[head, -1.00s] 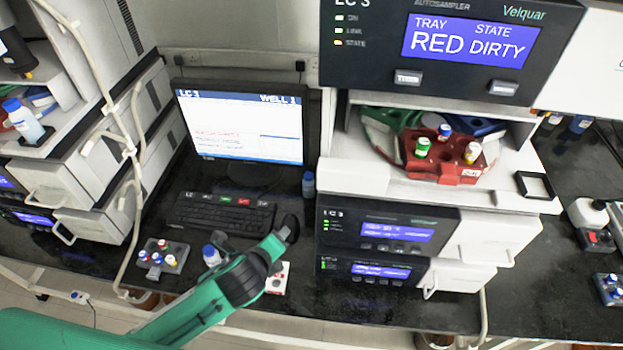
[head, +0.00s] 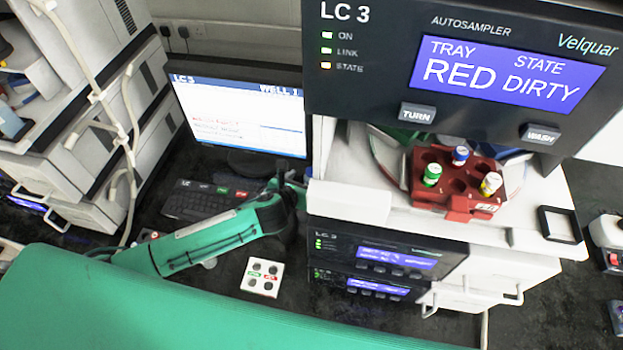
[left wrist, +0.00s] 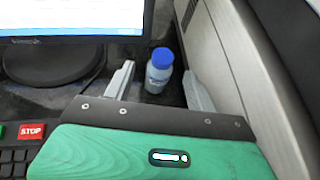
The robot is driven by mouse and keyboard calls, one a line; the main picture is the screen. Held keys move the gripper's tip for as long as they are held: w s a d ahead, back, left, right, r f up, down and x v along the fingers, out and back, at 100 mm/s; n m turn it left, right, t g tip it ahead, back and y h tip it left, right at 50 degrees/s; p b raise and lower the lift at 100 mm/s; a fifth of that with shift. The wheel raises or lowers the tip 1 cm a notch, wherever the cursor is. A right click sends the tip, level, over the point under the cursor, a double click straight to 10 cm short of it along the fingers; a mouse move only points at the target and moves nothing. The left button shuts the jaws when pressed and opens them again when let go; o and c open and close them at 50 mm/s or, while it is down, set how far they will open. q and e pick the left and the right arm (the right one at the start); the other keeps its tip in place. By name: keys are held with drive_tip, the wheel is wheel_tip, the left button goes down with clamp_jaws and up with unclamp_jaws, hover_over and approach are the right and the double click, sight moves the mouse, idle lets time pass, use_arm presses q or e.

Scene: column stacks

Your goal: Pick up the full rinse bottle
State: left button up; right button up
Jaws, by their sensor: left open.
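A small clear bottle with a blue cap (left wrist: 159,72) stands upright on the dark bench in the left wrist view, just right of the monitor. It looks filled with pale liquid, but its level is hard to read. My left gripper (left wrist: 158,78) is open, with one finger on each side of the bottle and visible gaps. In the head view my left gripper (head: 290,188) is between the monitor and the autosampler, and that bottle is hidden. My right gripper is not in view.
The monitor (head: 240,118) and keyboard (head: 200,200) stand left of the gripper. The autosampler stack (head: 385,215) rises close on the right, with a red vial tray (head: 440,185). A white holed block (head: 263,277) lies on the front bench.

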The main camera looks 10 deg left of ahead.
sight(309, 175)
use_arm(q)
drive_tip(key=shift+w+d+f, duration=0.1)
drive_tip(key=shift+w+f, duration=0.1)
drive_tip(key=shift+w, duration=0.35)
drive_tip(key=shift+w+d+f, duration=0.1)
drive_tip(key=shift+w+f, duration=0.1)
drive_tip(key=shift+w, duration=0.1)
drive_tip(key=p+x, duration=0.1)
drive_tip(key=x, duration=0.2)
drive_tip(key=shift+d+f, duration=0.1)
drive_tip(key=shift+w+d+f, duration=0.1)
drive_tip(key=shift+w+f, duration=0.2)
drive_tip(key=shift+w, duration=0.15)
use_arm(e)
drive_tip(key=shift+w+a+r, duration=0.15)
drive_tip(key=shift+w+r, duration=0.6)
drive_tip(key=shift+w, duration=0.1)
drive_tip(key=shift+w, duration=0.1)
use_arm(q)
drive_tip(key=c, duration=1)
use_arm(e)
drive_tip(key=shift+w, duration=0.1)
